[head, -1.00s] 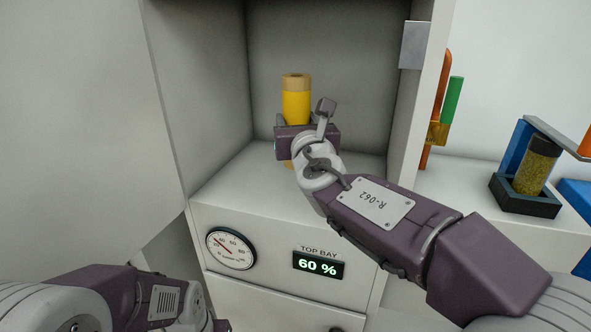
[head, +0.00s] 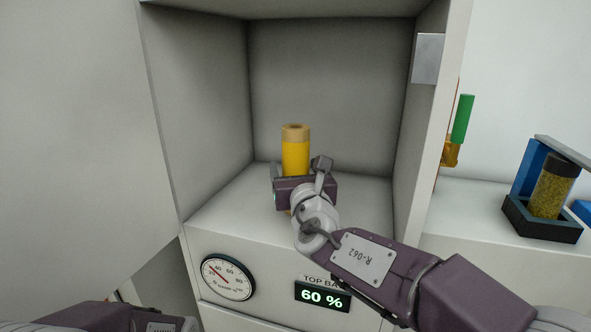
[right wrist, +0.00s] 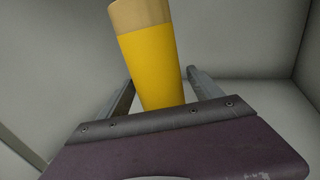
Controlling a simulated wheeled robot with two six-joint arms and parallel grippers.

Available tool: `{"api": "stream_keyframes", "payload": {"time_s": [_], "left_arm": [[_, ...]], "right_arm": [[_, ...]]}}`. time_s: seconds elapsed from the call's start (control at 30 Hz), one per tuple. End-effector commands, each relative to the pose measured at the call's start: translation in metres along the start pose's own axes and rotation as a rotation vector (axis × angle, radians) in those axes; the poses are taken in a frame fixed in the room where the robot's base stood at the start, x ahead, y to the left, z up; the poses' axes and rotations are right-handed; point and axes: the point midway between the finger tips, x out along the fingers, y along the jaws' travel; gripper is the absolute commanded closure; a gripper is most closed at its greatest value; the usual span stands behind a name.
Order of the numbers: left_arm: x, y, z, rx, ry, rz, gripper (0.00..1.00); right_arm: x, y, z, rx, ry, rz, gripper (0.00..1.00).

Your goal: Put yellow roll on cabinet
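The yellow roll (head: 295,157), with tan ends, stands upright inside the open bay of the cabinet (head: 210,215). Its lower part is mostly hidden behind my right gripper in the head view, so contact with the bay floor is hard to see. My right gripper (head: 296,176) has its fingers on either side of the roll. In the right wrist view the roll (right wrist: 154,65) is between the fingers, with narrow gaps beside it, so the gripper looks open around it. My left gripper is out of view; only part of my left arm shows at bottom left.
The bay has walls left, right and behind, with free floor around the roll. A dial gauge (head: 228,277) and a "60 %" display (head: 322,296) are on the cabinet front. To the right, a counter holds a dark-capped jar (head: 552,192) and a green cylinder (head: 463,119) stands up.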

Motion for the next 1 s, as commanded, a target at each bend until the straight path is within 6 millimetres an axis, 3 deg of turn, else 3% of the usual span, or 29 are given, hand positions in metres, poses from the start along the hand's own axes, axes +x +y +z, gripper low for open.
{"api": "stream_keyframes", "payload": {"time_s": [0.3,0.37,0.7,0.73,0.8,1.0], "left_arm": [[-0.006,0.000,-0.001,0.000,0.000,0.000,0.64],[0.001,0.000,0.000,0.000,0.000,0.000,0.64],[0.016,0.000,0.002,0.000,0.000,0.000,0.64],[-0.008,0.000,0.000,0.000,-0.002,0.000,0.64],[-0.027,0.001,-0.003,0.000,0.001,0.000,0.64],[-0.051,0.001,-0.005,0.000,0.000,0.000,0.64]], "right_arm": [[0.000,0.000,0.006,0.000,0.000,0.000,0.26],[-0.008,0.001,0.002,0.002,-0.002,0.001,0.26],[-0.096,0.001,0.001,0.004,-0.003,0.006,0.26],[-0.096,0.000,0.012,-0.003,0.008,-0.002,0.26],[-0.102,-0.001,0.012,-0.006,0.013,-0.009,0.26],[-0.116,0.000,0.007,-0.004,0.005,-0.005,0.26]]}}
